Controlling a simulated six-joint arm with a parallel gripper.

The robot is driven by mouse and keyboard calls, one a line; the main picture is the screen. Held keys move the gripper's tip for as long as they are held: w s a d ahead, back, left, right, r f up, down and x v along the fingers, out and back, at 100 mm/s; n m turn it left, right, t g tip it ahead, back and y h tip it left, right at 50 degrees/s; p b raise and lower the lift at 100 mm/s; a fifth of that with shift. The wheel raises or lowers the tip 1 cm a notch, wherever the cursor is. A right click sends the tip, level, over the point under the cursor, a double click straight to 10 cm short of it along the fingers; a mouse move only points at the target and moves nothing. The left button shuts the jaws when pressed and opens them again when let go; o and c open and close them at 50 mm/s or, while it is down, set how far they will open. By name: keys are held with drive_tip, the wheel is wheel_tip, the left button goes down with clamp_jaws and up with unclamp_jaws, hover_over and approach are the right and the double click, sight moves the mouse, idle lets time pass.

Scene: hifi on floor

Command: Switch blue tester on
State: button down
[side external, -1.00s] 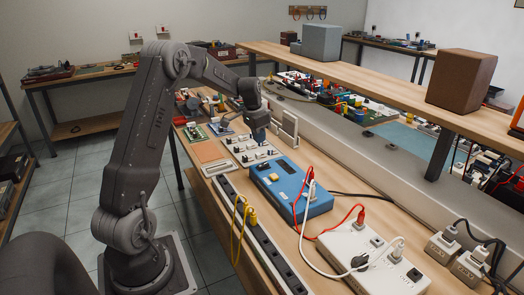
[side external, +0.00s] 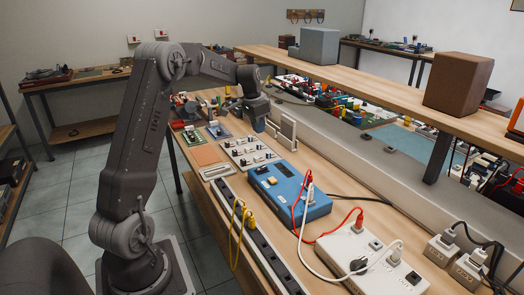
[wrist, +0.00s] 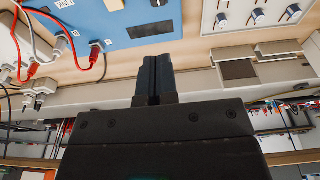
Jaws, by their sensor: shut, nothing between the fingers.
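The blue tester (side external: 284,182) lies on the wooden bench, with red and white leads plugged in at its near end and a yellow part on its top. In the wrist view part of its blue top (wrist: 115,22) shows at the upper left, with a dark rectangular window. My gripper (side external: 258,126) is shut and empty, beyond the tester's far end and above the bench. In the wrist view its two dark fingertips (wrist: 155,60) are together, just below the tester's edge in the picture. Whether the switch is on cannot be told.
A white panel with several knobs (side external: 247,152) lies left of the tester. A white box (side external: 362,262) with plugs stands at the near right. A long black socket strip (side external: 262,240) runs along the front edge. A raised shelf (side external: 400,92) runs along the right.

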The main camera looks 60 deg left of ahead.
sight(263, 167)
drive_tip(key=f, duration=0.4)
drive_tip(key=w+f, duration=0.1)
drive_tip(key=f, duration=0.4)
drive_tip(key=w+f, duration=0.1)
drive_tip(key=f, duration=0.3)
drive_tip(key=shift+w+f, duration=0.2)
drive_tip(key=shift+f, duration=0.2)
drive_tip(key=shift+w+f, duration=0.15)
drive_tip(key=shift+f, duration=0.2)
drive_tip(key=shift+s, duration=0.25)
drive_tip(key=shift+s+r, duration=0.2)
drive_tip(key=shift+s, duration=0.4)
